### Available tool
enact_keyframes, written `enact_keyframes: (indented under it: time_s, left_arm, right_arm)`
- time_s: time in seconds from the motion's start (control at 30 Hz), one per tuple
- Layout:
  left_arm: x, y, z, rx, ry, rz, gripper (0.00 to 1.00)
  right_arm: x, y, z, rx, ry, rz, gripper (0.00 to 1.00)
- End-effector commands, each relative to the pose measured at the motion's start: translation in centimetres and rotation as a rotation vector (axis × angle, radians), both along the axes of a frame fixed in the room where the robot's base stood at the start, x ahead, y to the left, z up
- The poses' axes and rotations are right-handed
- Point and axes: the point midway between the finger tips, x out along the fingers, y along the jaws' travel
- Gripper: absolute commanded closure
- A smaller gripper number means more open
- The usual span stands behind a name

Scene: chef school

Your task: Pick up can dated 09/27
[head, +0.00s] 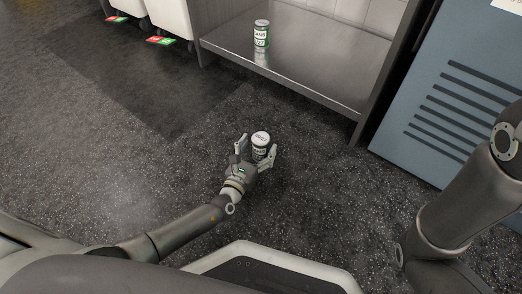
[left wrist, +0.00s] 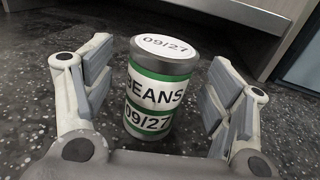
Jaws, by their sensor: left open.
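A white and green can (head: 260,142) stands upright, seemingly on the dark floor, between the fingers of my left gripper (head: 256,152). In the left wrist view the can (left wrist: 158,95) reads BEANS and 09/27, with 09/27 also on its lid. The left gripper is open, with a finger on each side of the can and a visible gap at both sides. A second, similar can (head: 261,35) stands on the metal shelf; its label is only partly readable, ending in 27. My right arm shows at the right, but its gripper is out of view.
The low metal shelf (head: 310,70) lies just beyond the near can, with a post at its right end. A blue vented cabinet (head: 440,110) stands at the right. White bins (head: 168,18) stand at the upper left. The floor at left is clear.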

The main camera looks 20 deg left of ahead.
Motion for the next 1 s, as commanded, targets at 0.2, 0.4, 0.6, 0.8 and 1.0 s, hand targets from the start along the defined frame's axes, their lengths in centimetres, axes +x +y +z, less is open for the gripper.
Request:
enact_keyframes:
  time_s: [0.2, 0.4, 0.6, 0.8, 1.0]
  left_arm:
    - [2.2, -0.3, -0.1, 0.0, -0.001, 0.001, 0.23]
    - [2.3, -0.3, 0.0, 0.0, 0.0, 0.0, 0.23]
    - [2.3, -0.3, 0.0, 0.0, 0.0, 0.0, 0.42]
    - [2.3, -0.3, 0.0, 0.0, 0.0, 0.0, 0.68]
    - [2.3, -0.3, 0.1, 0.0, -0.003, 0.001, 0.82]
  right_arm:
    - [0.0, 0.0, -1.4, 0.0, 0.0, 0.0, 0.6]
    - [0.0, 0.0, -1.3, -0.001, -0.001, 0.0, 0.6]
    - [0.0, 0.0, -1.3, -0.001, -0.001, 0.0, 0.6]
    - [0.0, 0.0, -1.3, 0.0, 0.0, 0.0, 0.6]
    - [0.0, 0.0, -1.3, 0.0, 0.0, 0.0, 0.6]
